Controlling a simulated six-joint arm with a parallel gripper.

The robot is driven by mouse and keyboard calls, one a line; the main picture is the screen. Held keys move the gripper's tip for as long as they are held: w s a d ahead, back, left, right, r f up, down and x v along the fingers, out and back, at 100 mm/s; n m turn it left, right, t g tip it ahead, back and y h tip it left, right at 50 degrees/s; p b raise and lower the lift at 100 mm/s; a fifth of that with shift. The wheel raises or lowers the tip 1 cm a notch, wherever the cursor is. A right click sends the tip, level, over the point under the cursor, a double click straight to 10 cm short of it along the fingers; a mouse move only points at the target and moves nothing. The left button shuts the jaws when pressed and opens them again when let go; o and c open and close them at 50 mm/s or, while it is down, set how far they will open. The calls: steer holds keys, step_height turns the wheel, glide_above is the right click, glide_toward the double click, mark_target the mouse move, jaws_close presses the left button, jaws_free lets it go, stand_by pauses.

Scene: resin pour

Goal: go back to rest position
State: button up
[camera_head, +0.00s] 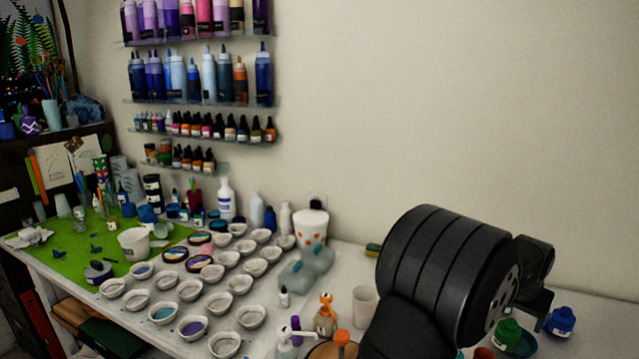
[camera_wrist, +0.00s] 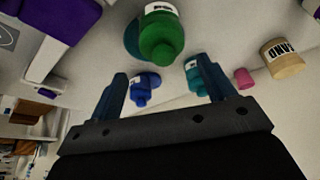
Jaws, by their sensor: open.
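My gripper (camera_wrist: 162,90) shows in the wrist view with its two blue fingers spread apart and nothing between them. In that view the picture is tilted, and a green-capped bottle (camera_wrist: 162,35) and a blue bottle (camera_wrist: 144,88) appear beyond the fingers, apart from them. My arm fills the right part of the head view and hides the table behind it.
Several white cups (camera_head: 193,326) stand in rows on the white table. A green mat (camera_head: 75,243) lies at the left. Green (camera_head: 508,333) and blue (camera_head: 561,320) bottles stand near my arm at right. Paint shelves (camera_head: 195,101) hang on the wall. The space above the cups is free.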

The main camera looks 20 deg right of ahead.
steer(key=s+a+r, duration=0.1)
steer(key=s+r, duration=0.5)
steer(key=s, duration=0.5)
steer(key=w+a+f+n, duration=0.1)
steer(key=w+a+n, duration=0.1)
steer(key=w+a, duration=0.4)
steer(key=w+a+f+n+t+y, duration=0.1)
steer(key=w+a, duration=0.4)
steer(key=w, duration=1.2)
steer(key=w+a+f+n+t, duration=0.1)
steer(key=w+a+n, duration=0.3)
steer(key=w, duration=0.8)
steer(key=a+f, duration=0.1)
steer(key=a, duration=0.1)
steer(key=shift+w+a+f+y, duration=0.2)
steer(key=shift+a+y, duration=0.1)
steer(key=shift+y, duration=0.1)
